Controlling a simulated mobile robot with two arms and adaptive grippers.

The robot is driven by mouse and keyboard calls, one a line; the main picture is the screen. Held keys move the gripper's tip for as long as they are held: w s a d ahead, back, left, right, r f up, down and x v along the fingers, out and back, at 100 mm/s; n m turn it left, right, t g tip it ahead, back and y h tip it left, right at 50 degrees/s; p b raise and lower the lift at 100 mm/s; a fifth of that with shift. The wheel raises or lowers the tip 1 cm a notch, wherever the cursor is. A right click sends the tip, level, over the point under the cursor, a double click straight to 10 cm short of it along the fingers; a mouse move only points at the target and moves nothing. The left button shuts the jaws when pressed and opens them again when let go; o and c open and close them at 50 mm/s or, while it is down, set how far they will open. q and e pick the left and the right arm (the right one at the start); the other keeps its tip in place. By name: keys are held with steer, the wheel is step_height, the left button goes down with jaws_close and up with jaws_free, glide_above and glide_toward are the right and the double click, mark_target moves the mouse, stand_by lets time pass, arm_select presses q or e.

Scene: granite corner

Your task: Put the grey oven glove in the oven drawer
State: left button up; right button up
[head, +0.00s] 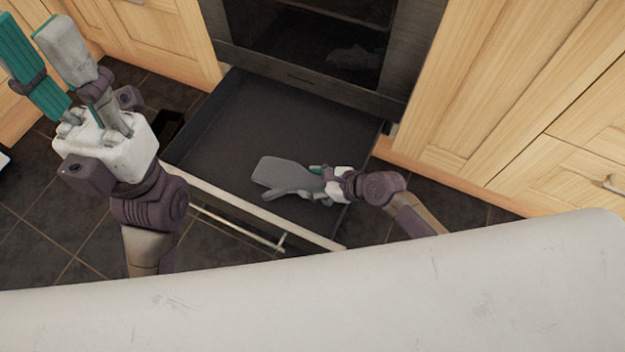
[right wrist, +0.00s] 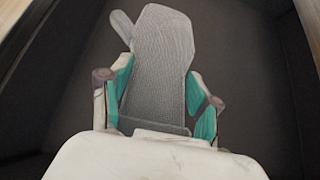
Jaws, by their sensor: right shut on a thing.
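The grey oven glove (head: 284,174) is over the open oven drawer (head: 228,112), inside its outline in the head view. My right gripper (head: 318,182) is shut on the glove's cuff end. In the right wrist view the glove (right wrist: 160,60) points away between the teal fingers (right wrist: 160,100), with the dark drawer floor behind it. I cannot tell whether the glove touches the drawer floor. My left gripper (head: 45,70) is raised at the left, fingers up and apart, with nothing between them.
The drawer is pulled out below the oven (head: 310,40), and its front handle (head: 238,226) faces me. Wooden cabinets (head: 500,90) stand on both sides. Dark floor tiles (head: 40,220) show at the lower left. The rest of the drawer is empty.

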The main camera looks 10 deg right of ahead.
steer(key=o, duration=1.2)
